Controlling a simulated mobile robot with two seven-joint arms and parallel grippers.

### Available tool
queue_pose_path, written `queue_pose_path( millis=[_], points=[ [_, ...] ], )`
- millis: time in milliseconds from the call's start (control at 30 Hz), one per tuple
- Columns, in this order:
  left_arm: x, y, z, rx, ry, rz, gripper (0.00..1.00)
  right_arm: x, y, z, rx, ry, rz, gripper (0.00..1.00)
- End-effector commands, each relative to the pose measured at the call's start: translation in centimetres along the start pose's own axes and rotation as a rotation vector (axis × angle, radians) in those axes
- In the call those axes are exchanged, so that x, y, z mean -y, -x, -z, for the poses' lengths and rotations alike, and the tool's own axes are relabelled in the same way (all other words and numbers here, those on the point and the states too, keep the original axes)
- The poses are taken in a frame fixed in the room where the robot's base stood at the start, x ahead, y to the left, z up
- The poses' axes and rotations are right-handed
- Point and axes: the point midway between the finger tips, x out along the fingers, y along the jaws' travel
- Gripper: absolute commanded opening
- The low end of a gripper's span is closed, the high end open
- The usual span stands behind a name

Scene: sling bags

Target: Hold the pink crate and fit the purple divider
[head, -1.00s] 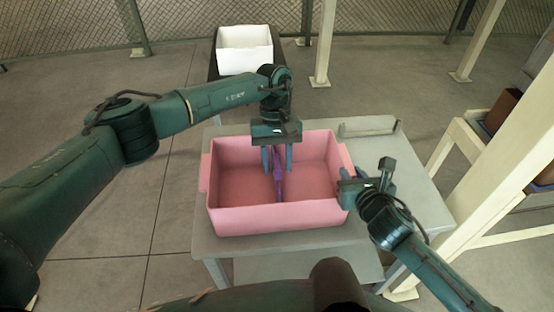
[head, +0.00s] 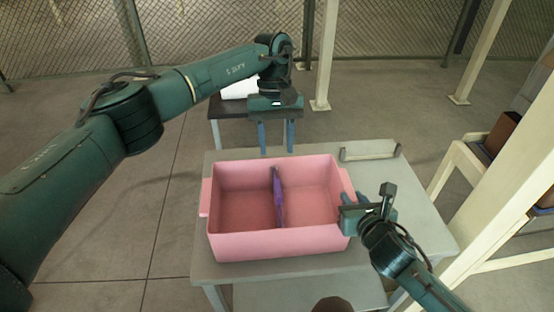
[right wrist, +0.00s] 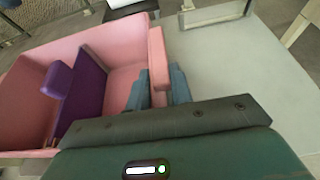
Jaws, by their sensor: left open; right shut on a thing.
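The pink crate (head: 280,244) stands on the grey table. The purple divider (head: 278,190) stands upright across the inside of the crate near its middle; it also shows in the right wrist view (right wrist: 90,92). My left gripper (head: 276,150) is open and empty, above and behind the divider, apart from it. My right gripper (head: 348,200) is shut on the crate's right end; in the right wrist view its fingers (right wrist: 160,88) lie either side of the pink handle (right wrist: 157,60). Whether the divider touches the crate floor is hard to tell.
The grey table (head: 410,200) has free room to the right of the crate. A low grey bracket (head: 370,150) sits at its back right. A white bin (head: 240,90), partly hidden by my left arm, stands on a dark stand behind. A cream post (head: 500,170) rises at the right.

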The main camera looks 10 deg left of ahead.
Motion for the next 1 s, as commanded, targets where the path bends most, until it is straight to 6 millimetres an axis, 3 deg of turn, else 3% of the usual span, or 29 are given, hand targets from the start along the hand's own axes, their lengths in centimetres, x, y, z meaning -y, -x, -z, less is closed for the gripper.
queue_pose_path(
  millis=[367,400,700,1000],
  points=[
    [-0.02,0.80,-0.04,0.001,-0.001,0.000,0.43,-0.06,0.01,0.07,-0.001,0.000,-0.001,0.00],
    [-0.02,0.80,-0.04,0.001,-0.001,0.000,0.43,-0.06,0.01,0.07,-0.001,0.000,-0.001,0.22],
    [-0.01,0.77,-0.03,0.001,-0.001,0.000,0.43,-0.03,0.01,0.03,0.000,0.000,-0.001,0.47],
    [0.00,0.76,-0.03,0.001,0.000,0.000,0.43,-0.01,0.32,0.01,0.000,0.000,0.000,0.47]
  ],
)
